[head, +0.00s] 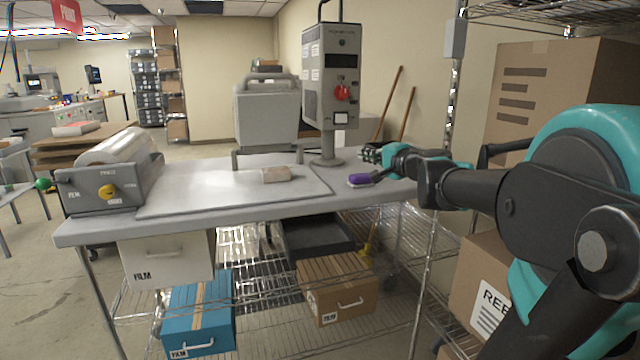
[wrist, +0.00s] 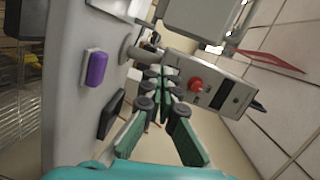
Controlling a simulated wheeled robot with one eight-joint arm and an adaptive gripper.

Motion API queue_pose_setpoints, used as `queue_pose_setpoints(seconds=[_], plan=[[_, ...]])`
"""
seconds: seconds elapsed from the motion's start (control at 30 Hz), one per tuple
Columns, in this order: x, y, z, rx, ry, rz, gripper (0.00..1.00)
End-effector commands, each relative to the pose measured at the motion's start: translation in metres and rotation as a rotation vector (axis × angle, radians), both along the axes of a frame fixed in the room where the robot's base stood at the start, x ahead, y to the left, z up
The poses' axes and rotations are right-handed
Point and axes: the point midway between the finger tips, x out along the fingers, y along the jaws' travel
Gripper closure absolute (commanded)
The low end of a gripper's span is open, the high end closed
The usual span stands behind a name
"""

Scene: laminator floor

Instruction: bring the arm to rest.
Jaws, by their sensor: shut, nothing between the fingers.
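My gripper (head: 370,154) is at the end of my teal and black arm, which reaches in from the right in the head view. It is over the right end of the grey table (head: 215,188), near the control box's post. In the wrist view my gripper (wrist: 164,80) shows its green-padded fingers meeting at the tips, with nothing between them. A purple-topped block (head: 362,180) lies on the table just below the gripper. It also shows in the wrist view (wrist: 96,68), apart from the fingers.
The control box (head: 331,75) with a red knob stands close behind my gripper. A wire rack with cardboard boxes (head: 545,85) is at right.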

Motion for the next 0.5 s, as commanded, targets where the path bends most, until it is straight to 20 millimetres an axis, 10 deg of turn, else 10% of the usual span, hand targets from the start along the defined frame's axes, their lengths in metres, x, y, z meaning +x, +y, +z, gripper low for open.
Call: queue_pose_setpoints(seconds=[0.27, 0.5], plan=[[-0.039, 0.026, -0.077, -0.231, 0.06, 0.115, 1.0], [-0.112, 0.036, -0.197, -0.587, 0.185, 0.281, 1.0]])
